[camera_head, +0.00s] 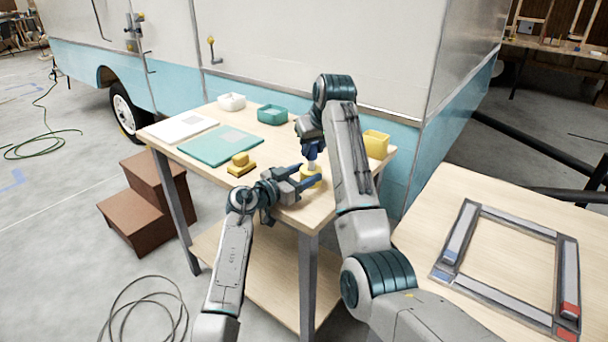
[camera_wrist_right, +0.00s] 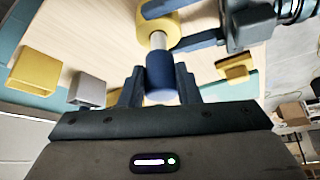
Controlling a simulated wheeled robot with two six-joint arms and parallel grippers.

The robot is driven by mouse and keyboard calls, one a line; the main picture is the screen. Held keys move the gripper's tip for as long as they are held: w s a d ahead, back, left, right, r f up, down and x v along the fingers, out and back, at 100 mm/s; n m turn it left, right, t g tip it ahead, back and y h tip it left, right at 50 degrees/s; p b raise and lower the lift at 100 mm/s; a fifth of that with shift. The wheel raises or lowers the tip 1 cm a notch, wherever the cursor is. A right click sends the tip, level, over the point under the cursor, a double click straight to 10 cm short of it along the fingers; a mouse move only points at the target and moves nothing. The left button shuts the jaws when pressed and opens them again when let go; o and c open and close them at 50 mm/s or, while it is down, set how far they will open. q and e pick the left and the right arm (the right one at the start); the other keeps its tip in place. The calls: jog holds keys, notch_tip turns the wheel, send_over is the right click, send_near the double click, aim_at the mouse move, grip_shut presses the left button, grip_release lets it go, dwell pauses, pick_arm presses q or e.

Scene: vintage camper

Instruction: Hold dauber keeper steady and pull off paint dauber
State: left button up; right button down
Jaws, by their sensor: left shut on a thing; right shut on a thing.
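The yellow dauber keeper (camera_head: 310,178) stands near the table's front right corner; it also shows in the right wrist view (camera_wrist_right: 155,28). My left gripper (camera_head: 308,178) is shut around it from the left. The paint dauber has a blue body (camera_wrist_right: 160,85) and a pale stem (camera_wrist_right: 157,48) that meets the keeper's top. How deep the stem sits in the keeper is hidden. My right gripper (camera_wrist_right: 160,88) is shut on the blue body above the keeper. In the head view the dauber (camera_head: 311,163) is partly covered by my right arm.
The wooden table (camera_head: 275,215) also holds a yellow block (camera_head: 241,164), a teal mat (camera_head: 222,145), a white sheet (camera_head: 180,126), a white bin (camera_head: 231,102), a teal bin (camera_head: 272,115) and a yellow bin (camera_head: 375,143). A grey bin (camera_wrist_right: 88,88) shows in the wrist view. The camper (camera_head: 330,50) stands behind.

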jog(key=shift+r, duration=0.1)
jog(key=shift+r, duration=1.9)
pick_arm(q)
jog(key=o, duration=1.2)
